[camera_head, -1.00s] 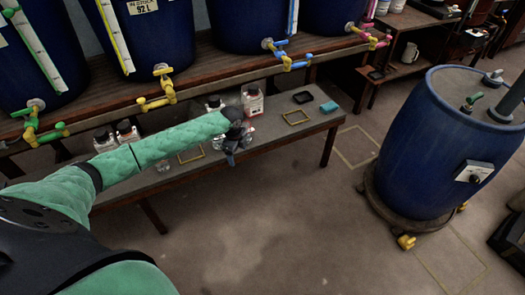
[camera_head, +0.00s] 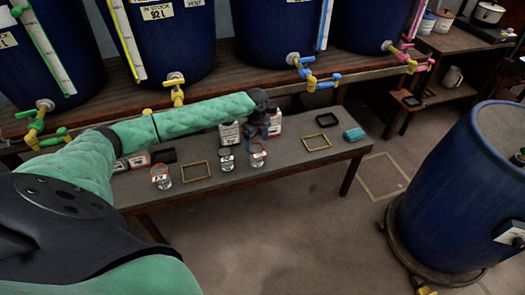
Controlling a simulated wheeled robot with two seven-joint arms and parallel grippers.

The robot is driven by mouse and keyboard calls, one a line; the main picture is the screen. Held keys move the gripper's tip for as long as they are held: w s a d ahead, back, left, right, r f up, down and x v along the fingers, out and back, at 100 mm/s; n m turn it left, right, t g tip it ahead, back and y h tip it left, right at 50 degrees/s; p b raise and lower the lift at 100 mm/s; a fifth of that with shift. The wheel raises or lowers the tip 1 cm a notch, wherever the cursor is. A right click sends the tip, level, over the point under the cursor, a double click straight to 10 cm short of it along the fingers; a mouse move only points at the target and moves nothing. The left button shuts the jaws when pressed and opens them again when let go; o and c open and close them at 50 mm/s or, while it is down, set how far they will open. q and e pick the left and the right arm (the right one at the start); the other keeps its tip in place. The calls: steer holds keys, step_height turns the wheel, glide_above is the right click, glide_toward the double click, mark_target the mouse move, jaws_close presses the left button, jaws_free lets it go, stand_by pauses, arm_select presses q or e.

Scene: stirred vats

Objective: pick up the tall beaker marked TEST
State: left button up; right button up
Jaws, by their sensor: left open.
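Three small glass beakers stand on the low bench (camera_head: 290,160): a left beaker (camera_head: 162,180) with an orange-red mark, a middle beaker (camera_head: 227,163) with a dark rim or band, and a right beaker (camera_head: 258,157) with a reddish mark. The lettering is too small to read, so I cannot tell which is marked TEST. My left gripper (camera_head: 262,134) is open, above the bench behind the right beaker, apparently empty. It partly covers the space between two white bottles. My right gripper is not in view.
The white bottles (camera_head: 229,134) (camera_head: 275,123) stand behind the beakers. A yellow frame (camera_head: 183,172), another yellow frame (camera_head: 315,150), a black tray (camera_head: 327,120) and a teal sponge (camera_head: 353,135) lie on the bench. Vat taps (camera_head: 305,73) overhang behind. A blue drum (camera_head: 450,190) stands right.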

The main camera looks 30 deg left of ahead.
mark_target(257, 146)
arm_select(q)
steer(key=shift+s+f, duration=0.2)
steer(key=shift+f, duration=0.7)
steer(key=shift+w+f, duration=0.25)
steer(key=shift+f, duration=0.4)
steer(key=shift+a+f, duration=0.1)
steer(key=shift+f, duration=2.1)
steer(key=c, duration=1.1)
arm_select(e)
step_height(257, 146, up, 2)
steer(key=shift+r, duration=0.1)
